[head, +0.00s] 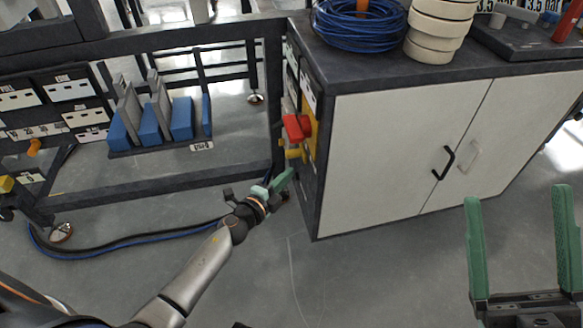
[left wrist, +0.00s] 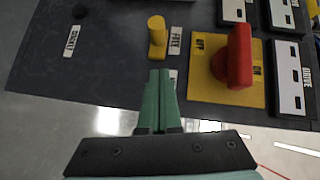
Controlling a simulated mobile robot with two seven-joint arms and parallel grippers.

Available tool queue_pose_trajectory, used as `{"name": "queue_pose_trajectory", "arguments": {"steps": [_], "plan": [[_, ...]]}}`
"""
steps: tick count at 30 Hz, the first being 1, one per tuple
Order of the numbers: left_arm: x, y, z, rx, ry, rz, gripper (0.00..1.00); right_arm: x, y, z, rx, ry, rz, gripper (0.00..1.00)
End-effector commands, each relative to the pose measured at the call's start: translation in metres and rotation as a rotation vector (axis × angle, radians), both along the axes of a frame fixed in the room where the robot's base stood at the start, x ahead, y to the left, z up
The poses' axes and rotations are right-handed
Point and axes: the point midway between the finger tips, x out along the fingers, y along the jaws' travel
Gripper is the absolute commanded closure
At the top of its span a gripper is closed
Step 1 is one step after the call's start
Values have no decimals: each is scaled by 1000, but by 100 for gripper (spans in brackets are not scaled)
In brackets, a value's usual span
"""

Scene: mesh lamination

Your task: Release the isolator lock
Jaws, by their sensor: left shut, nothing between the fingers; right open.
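The red isolator handle (head: 294,128) sits on a yellow plate (head: 311,138) on the cabinet's left side. In the left wrist view the red handle (left wrist: 239,57) stands on its plate (left wrist: 202,82), which has labels at both edges. A yellow peg (left wrist: 157,32) stands out of the dark panel beside the plate, next to a label that seems to read FREE; it also shows in the head view (head: 293,153). My left gripper (left wrist: 158,75) is shut and empty, its tips just below the peg; it also shows in the head view (head: 287,177). My right gripper (head: 517,193) is open and empty.
The white-doored cabinet (head: 400,140) carries blue hose (head: 355,28) and cream rolls (head: 438,30). A frame with blue and grey parts (head: 155,122) stands at left. A hose (head: 130,247) lies on the floor. White labelled modules (left wrist: 290,78) flank the plate. Floor before the cabinet is clear.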

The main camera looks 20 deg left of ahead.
Motion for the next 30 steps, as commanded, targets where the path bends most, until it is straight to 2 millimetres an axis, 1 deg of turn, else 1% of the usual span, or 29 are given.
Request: {"name": "queue_pose_trajectory", "arguments": {"steps": [1,6,9,12,17,30], "plan": [[-12,3,3,2,2,1,100,0,0,6,-2,-3,-4,17],[-43,8,7,0,1,0,100,0,-1,12,0,-9,-13,17],[-56,11,9,0,0,-1,100,0,-1,13,-1,-11,-15,17],[-65,13,10,-1,-1,-1,100,0,-1,13,-1,-11,-15,17],[-71,14,11,0,-2,-1,100,-1,-1,13,-2,-10,-17,17],[-71,15,11,0,-2,-1,100,-1,-2,13,-1,-10,-17,17]]}}
